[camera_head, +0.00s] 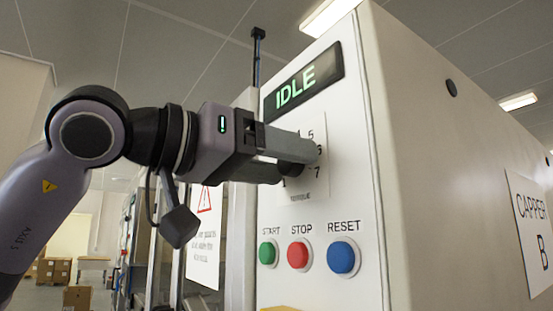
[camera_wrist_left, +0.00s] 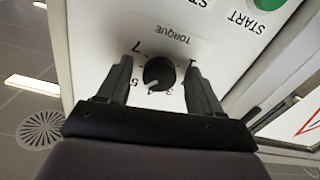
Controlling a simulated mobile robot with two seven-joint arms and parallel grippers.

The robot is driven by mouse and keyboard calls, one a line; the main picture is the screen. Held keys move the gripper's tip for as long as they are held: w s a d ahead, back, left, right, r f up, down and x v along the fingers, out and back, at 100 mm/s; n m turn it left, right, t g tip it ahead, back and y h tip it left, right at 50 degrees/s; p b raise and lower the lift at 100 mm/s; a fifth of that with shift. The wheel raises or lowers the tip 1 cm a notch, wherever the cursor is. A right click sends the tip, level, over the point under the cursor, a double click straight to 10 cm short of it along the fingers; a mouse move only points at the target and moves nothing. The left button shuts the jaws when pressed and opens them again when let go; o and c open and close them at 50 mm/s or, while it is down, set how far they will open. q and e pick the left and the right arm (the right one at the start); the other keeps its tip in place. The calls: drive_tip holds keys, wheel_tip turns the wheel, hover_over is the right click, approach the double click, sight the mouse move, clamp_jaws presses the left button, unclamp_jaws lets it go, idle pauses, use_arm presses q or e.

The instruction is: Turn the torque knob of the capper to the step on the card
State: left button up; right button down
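The capper (camera_head: 345,110) is a pale cabinet with a torque dial plate (camera_head: 318,190) on its front. The black torque knob (camera_wrist_left: 159,72) shows in the left wrist view, with numbers around it. Its white mark points down-left in that view, near the 4 and 5; I cannot tell the exact step. My left gripper (camera_head: 298,158) reaches the dial from the left. In the left wrist view its fingers (camera_wrist_left: 160,82) stand on either side of the knob with small gaps, open. In the head view the gripper covers much of the dial. No step card is recognisable. My right gripper is not in view.
A lit IDLE display (camera_head: 303,83) is above the dial. Green START (camera_head: 268,253), red STOP (camera_head: 299,254) and blue RESET (camera_head: 342,257) buttons are below. A CAPPER B sign (camera_head: 531,225) is on the side wall. A warning notice (camera_head: 204,222) hangs left of the panel.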

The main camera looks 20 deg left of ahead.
use_arm(q)
drive_tip(key=shift+s+a, duration=0.1)
drive_tip(key=b+v, duration=0.1)
drive_tip(key=v, duration=0.6)
drive_tip(key=shift+b, duration=0.35)
